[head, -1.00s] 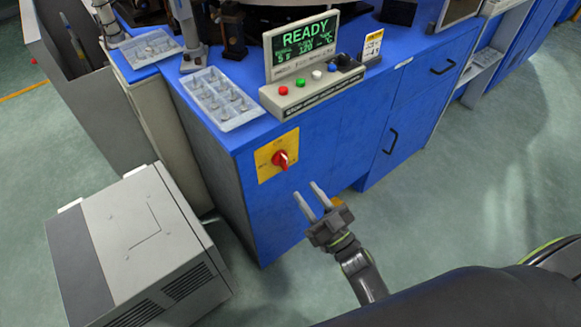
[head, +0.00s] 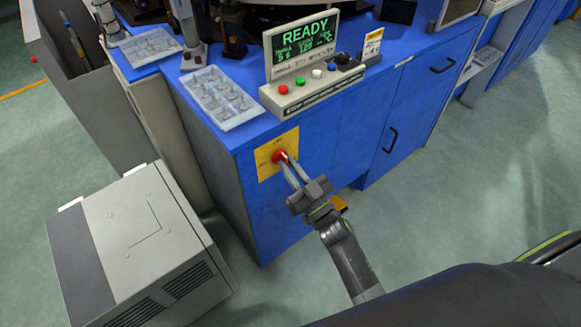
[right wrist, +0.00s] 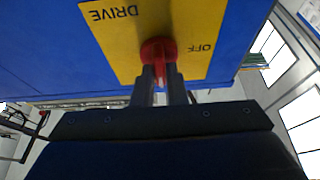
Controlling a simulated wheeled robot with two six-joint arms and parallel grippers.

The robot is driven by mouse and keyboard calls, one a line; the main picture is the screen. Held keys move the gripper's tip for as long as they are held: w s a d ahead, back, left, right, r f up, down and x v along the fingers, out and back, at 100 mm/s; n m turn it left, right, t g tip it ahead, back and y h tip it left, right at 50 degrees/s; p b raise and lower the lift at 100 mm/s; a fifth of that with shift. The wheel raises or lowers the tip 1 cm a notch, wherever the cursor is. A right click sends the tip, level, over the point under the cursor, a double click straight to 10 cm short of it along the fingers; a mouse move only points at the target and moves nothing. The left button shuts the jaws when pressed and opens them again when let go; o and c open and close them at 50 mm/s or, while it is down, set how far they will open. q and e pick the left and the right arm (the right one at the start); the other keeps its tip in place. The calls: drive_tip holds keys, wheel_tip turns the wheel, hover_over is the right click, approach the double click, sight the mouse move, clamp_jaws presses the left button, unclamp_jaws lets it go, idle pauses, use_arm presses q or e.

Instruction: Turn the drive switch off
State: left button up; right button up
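The drive switch (head: 277,157) is a red rotary knob on a yellow plate (head: 263,167) on the front of the blue cabinet. In the right wrist view the red knob (right wrist: 158,50) sits on the yellow plate, with DRIVE and OFF printed upside down in that picture. My right gripper (head: 286,164) is at the knob, its two fingers close together on either side of the red handle. The fingers (right wrist: 160,72) partly hide the handle in the right wrist view. My left gripper is not in view.
A control box (head: 312,90) with coloured buttons stands on the cabinet top, its screen (head: 303,46) reading READY. Clear trays (head: 220,97) lie on the top. A grey box unit (head: 137,250) stands on the floor to the left. Floor to the right is clear.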

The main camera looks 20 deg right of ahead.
clamp_jaws()
